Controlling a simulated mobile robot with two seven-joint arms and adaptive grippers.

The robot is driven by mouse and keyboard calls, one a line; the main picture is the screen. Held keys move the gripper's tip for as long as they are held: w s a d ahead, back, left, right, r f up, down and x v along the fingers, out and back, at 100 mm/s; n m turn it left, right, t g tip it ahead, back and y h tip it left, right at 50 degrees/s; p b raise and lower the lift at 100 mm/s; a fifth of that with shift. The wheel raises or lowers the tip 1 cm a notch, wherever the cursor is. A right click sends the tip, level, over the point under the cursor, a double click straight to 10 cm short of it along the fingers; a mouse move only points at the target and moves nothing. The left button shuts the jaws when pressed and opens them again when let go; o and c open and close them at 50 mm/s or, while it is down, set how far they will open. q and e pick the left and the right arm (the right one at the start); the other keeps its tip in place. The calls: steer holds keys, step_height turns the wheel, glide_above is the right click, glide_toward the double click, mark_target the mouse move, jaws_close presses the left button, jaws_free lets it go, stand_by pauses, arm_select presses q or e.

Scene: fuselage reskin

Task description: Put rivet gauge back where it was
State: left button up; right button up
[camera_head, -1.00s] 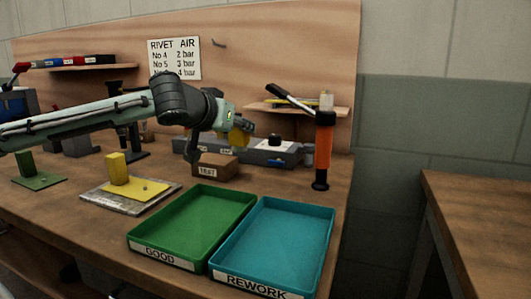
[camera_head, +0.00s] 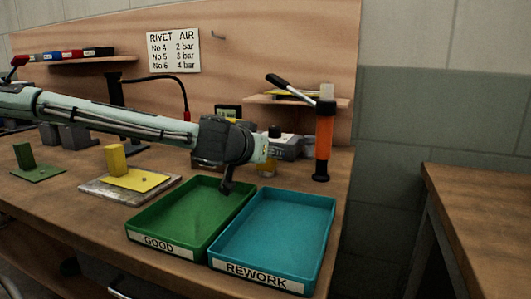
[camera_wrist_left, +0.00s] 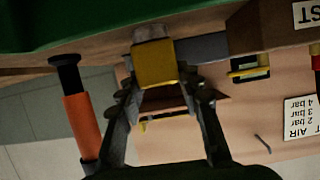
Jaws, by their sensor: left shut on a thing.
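My left gripper (camera_wrist_left: 157,72) is shut on a yellow block-like piece (camera_wrist_left: 155,62) with a greyish end, seen between its fingertips in the left wrist view. It looks like the rivet gauge, but its shape is only partly visible. In the head view my left gripper (camera_head: 264,150) is above the back of the trays, and its fingers are mostly hidden by the wrist. A bare hook (camera_head: 218,36) is on the backboard right of the air sign. My right gripper is not in view.
The green GOOD tray (camera_head: 133,231) and blue REWORK tray (camera_head: 327,239) stand in front. An orange-handled tool (camera_head: 324,143) stands at right near a small shelf (camera_head: 300,101). A yellow block on a plate (camera_head: 116,160) stands at left. The TEST box (camera_wrist_left: 275,28) is close by.

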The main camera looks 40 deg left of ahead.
arm_select(q)
steer(key=o, duration=1.3)
steer(key=shift+c, duration=0.2)
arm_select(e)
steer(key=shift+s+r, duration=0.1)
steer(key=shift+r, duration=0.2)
